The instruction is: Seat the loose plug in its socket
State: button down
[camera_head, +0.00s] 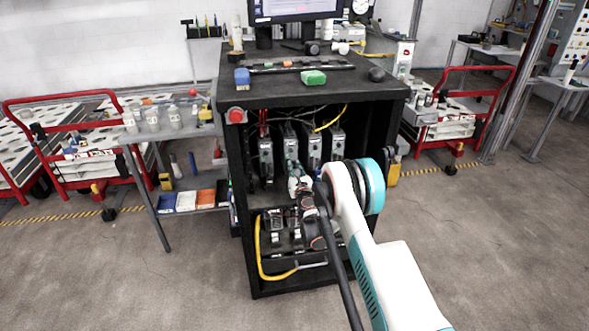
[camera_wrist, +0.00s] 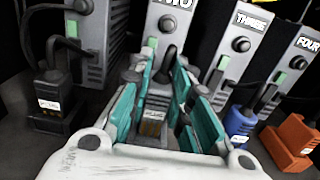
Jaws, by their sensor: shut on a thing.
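In the wrist view my gripper (camera_wrist: 160,82) has its teal fingers shut on a grey-brown plug (camera_wrist: 152,116) with a small label. The plug lies low between the fingers, in front of the unit marked TWO (camera_wrist: 172,22). A dark cable (camera_wrist: 167,62) shows between the fingers, near that unit's face. The socket is hidden, so I cannot tell whether the plug touches it. In the head view my gripper (camera_head: 297,180) is at the middle units inside the black cabinet (camera_head: 310,96); the plug is too small to make out there.
A black plug (camera_wrist: 53,100) stands at the left unit. A blue plug (camera_wrist: 240,122) is at the unit marked THREE (camera_wrist: 240,40), and an orange plug (camera_wrist: 290,140) at the unit marked FOUR (camera_wrist: 296,62). A yellow cable (camera_head: 260,255) hangs on the cabinet's lower left.

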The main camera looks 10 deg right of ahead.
jog(key=shift+f, duration=0.95)
jog(key=c, duration=1.4)
grip_release()
jog(key=shift+s, duration=3.75)
jog(key=shift+r, duration=0.1)
